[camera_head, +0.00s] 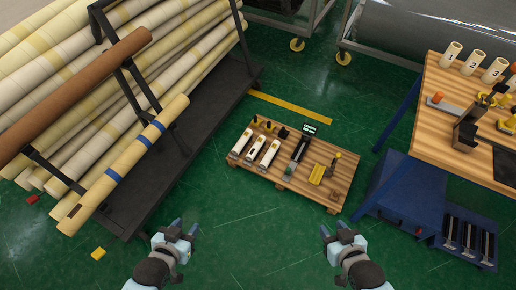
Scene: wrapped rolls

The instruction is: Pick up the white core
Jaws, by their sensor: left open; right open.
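Three short whitish cylinders (256,150) lie side by side on the left part of a low wooden pallet (308,193) on the floor. I cannot tell which of these is the white core. My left gripper (186,227) is open and empty, in front of the pallet to its left. My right gripper (332,228) is open and empty, near the pallet's front right corner. Neither touches anything.
A black rack (190,150) with long cream rolls and a brown roll (80,90) fills the left. The pallet also holds dark tools and a yellow tray (317,174). A workbench (430,100) and blue cabinet (405,190) stand right. Green floor is clear between my grippers.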

